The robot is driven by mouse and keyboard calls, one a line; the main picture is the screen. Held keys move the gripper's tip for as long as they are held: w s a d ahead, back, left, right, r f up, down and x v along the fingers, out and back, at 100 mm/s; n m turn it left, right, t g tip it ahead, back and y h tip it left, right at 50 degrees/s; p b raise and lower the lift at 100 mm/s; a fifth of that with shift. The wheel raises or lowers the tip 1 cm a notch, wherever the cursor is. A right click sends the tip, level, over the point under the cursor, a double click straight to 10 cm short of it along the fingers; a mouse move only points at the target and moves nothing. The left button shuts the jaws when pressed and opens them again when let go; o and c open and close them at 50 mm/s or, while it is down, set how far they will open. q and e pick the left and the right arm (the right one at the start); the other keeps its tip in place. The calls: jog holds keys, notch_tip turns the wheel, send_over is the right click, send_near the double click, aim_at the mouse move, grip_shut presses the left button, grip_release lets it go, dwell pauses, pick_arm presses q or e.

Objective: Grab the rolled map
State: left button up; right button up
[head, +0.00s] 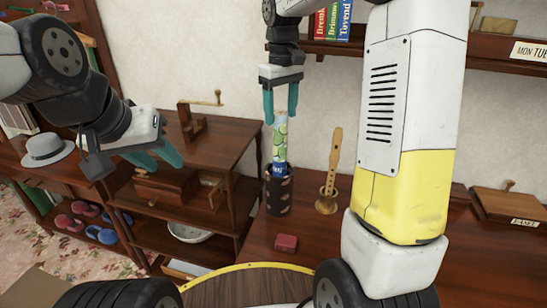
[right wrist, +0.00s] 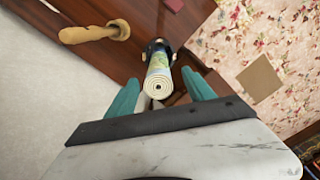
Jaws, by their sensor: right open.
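The rolled map (head: 280,148) is a pale, green-blue tube standing upright in a dark patterned holder (head: 279,194) on the wooden cabinet. In the right wrist view the rolled map (right wrist: 159,80) shows its spiral white end. My right gripper (head: 280,118) is open and points down, with its teal fingers on either side of the map's upper end. In the right wrist view my right gripper (right wrist: 163,88) has the map end between its fingers, with gaps visible. My left gripper (head: 158,160) is open and empty, left of the map above the shelf unit.
A wooden flute in a stand (head: 328,200) is close to the right of the holder. A small red box (head: 286,243) lies in front. A wooden crank device (head: 195,120) and a grey hat (head: 47,149) are at the left. A book shelf (head: 325,48) is above.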

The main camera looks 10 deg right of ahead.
aim_at(280, 134)
jog(key=shift+w+a+f, duration=0.1)
jog(key=shift+w+f, duration=0.1)
jog(key=shift+f, duration=0.2)
jog(key=f, duration=0.7)
jog(key=shift+w, duration=0.2)
grip_shut()
